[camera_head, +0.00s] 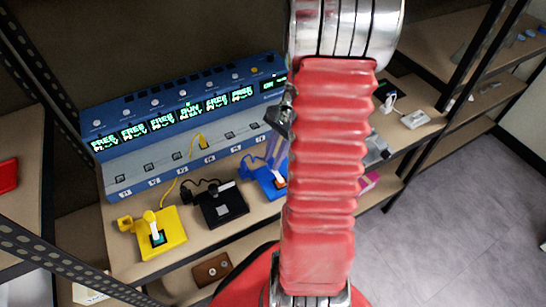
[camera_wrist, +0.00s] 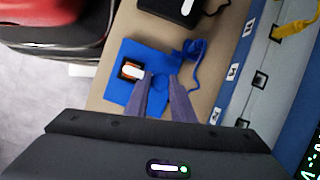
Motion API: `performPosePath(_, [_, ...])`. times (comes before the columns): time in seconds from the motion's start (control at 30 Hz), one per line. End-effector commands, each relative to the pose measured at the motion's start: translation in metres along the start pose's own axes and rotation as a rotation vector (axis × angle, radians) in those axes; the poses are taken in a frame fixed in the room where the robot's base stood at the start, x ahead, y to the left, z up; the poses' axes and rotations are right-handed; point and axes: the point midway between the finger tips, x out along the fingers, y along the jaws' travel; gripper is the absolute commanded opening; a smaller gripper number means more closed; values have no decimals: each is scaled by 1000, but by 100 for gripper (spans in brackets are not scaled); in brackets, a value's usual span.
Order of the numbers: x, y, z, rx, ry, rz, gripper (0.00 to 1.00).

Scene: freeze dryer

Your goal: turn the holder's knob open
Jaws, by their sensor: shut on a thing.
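The blue holder (camera_wrist: 122,51) lies on the shelf, with a dark square recess holding a white and orange piece (camera_wrist: 132,70). I cannot tell the knob's turn angle.
A black holder (camera_head: 221,207) and a yellow holder (camera_head: 170,222) stand to the left. A blue device (camera_head: 190,125) with several lit displays and sockets stands behind. A yellow cable (camera_head: 202,142) is plugged into it. A dark shelf post (camera_head: 75,275) crosses the lower left.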

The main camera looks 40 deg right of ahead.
Motion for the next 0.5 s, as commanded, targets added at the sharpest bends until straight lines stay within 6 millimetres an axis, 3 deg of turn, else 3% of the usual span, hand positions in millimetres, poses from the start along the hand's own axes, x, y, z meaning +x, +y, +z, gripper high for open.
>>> performPosePath(0.5, [-2,-6,-3,-119,-3,45,0])
